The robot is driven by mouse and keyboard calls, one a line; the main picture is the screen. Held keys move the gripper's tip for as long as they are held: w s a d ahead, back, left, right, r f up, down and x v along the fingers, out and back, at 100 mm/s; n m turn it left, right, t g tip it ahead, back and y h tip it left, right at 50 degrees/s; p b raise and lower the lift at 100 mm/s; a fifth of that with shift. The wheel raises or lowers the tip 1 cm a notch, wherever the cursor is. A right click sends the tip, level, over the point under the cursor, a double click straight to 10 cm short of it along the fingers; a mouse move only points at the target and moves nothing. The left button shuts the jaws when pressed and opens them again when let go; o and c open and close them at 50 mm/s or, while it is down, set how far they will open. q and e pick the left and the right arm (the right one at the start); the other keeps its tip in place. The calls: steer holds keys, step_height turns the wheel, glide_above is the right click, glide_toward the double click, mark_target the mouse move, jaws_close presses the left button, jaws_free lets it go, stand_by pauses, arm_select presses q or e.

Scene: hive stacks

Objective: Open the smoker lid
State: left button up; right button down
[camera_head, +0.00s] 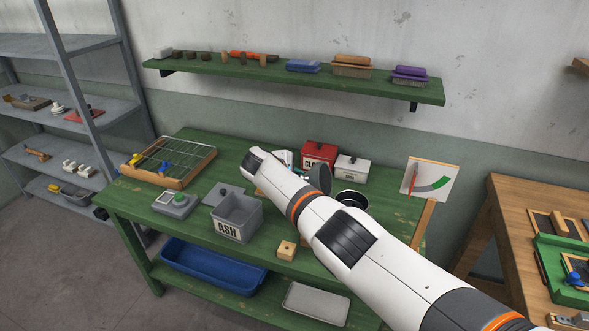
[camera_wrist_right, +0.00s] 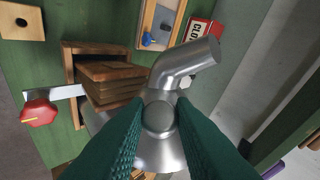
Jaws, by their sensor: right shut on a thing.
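In the head view the smoker is largely behind my right arm. My left gripper is not in view.
The green table (camera_head: 150,205) also bears a grey ASH bin (camera_head: 237,216), a framed wire grid (camera_head: 168,161), a red tin (camera_head: 319,153), a white tin (camera_head: 351,168) and a gauge board (camera_head: 430,180). A green wall shelf (camera_head: 290,76) is behind.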

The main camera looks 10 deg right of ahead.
steer(key=shift+w+a+f, duration=0.1)
steer(key=shift+a+f, duration=0.05)
steer(key=shift+a, duration=0.05)
steer(key=c, duration=1.6)
jaws_free()
steer(key=o, duration=0.3)
steer(key=shift+d, duration=0.15)
steer(key=shift+o, duration=0.2)
steer(key=p+v, duration=0.1)
steer(key=v, duration=1.1)
